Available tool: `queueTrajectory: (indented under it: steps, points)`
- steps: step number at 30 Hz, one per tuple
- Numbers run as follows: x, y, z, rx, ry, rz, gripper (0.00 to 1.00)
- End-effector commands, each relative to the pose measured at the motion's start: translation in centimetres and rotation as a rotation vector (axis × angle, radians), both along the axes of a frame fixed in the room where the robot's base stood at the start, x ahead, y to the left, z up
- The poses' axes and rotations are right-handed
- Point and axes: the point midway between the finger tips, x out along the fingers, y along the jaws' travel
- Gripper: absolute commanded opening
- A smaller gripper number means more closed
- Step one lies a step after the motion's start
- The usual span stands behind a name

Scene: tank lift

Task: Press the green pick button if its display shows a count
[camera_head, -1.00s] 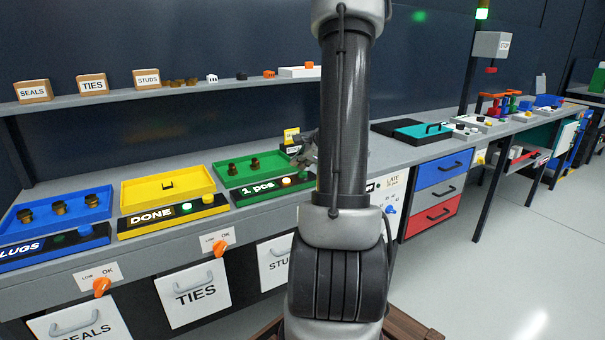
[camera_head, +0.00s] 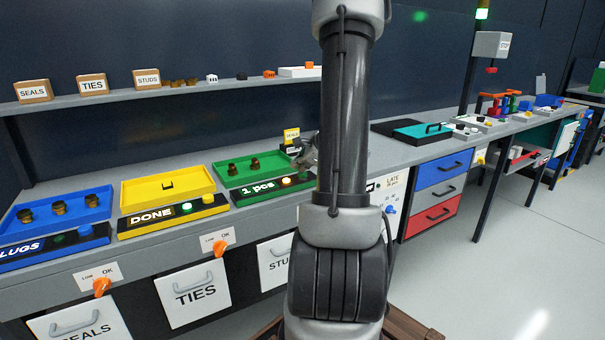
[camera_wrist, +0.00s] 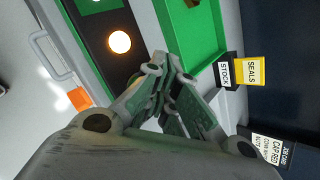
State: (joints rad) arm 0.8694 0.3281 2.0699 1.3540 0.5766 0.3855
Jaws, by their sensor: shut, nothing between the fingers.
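The green pick panel (camera_head: 248,192) stands in front of the green tray (camera_head: 275,161). Its display (camera_head: 262,188) reads "1 pcs". An orange-lit round light (camera_head: 287,181) and a pale round button (camera_head: 303,176) sit to the right of the display. The glowing light also shows in the wrist view (camera_wrist: 119,42). A pale yellow round part (camera_wrist: 78,97) is partly hidden behind my gripper there. My gripper (camera_wrist: 172,75) is shut and empty, over the panel's right end; whether it touches anything cannot be told. In the head view, my arm partly hides it (camera_head: 308,152).
A yellow tray (camera_head: 135,191) with a "DONE" panel (camera_head: 150,217) and a blue tray (camera_head: 22,207) stand to the left. SEALS and STOCK cards (camera_wrist: 250,71) stand close to my gripper. A shelf (camera_head: 110,102) with boxes runs behind. Orange knobs (camera_head: 219,248) project from the bench front.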

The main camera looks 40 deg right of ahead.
Motion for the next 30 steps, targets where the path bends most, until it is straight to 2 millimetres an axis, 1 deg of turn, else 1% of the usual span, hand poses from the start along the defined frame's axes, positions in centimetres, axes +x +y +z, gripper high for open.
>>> queueTrajectory:
  steps: [9,18,30]
  points:
    - [0.0,0.0,-0.4,0.001,0.000,-0.001,0.00]
    - [0.0,0.0,-0.4,0.000,0.000,0.000,0.00]
    - [0.0,0.0,1.4,0.000,0.000,0.000,0.00]
